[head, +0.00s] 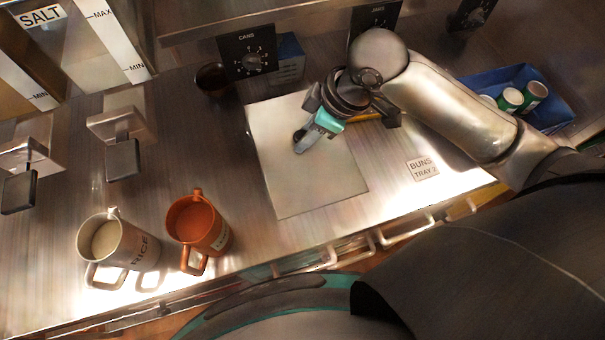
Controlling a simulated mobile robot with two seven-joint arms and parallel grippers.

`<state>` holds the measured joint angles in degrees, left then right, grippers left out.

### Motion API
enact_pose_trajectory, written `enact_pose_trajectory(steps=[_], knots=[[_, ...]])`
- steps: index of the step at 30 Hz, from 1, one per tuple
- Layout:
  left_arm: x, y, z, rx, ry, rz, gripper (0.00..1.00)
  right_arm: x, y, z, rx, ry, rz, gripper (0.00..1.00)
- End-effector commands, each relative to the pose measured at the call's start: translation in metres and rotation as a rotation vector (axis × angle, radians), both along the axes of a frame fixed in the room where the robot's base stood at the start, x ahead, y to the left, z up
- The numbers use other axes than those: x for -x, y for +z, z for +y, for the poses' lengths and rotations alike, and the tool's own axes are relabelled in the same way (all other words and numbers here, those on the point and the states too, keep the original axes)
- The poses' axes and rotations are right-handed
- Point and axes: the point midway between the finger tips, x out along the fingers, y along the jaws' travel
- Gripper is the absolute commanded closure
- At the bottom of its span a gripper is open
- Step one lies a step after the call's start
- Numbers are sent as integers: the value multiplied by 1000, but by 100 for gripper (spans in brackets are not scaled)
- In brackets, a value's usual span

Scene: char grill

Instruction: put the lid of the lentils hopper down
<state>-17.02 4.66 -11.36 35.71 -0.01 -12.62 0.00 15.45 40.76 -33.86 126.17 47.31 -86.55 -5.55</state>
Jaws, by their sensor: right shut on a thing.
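The lentils hopper and its lid do not show in the head view. My right gripper (309,136) is over the pale board on the counter, with a teal finger pointing down and left. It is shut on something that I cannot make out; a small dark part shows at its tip. The arm hides part of what lies behind it. My left gripper is not in view.
A hopper marked SALT (42,16) stands top left. A grey RICE mug (118,250) and an orange-red mug (200,225) stand front left. A dark cup (212,78) stands behind the board (300,190). A blue bin (490,82) holds cans at right.

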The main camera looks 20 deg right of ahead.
Motion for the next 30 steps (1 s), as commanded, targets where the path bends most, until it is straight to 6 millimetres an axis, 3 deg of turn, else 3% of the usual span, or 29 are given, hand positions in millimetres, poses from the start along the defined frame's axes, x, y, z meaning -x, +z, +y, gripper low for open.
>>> enact_pose_trajectory(steps=[9, 15, 30], knots=[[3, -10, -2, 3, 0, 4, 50, 2, -86, 0, 1, -2, 7, 100], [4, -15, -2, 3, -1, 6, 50, 2, -134, 0, 2, -2, 5, 100], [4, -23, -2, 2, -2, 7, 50, 1, -188, 0, 1, -1, 1, 100]])
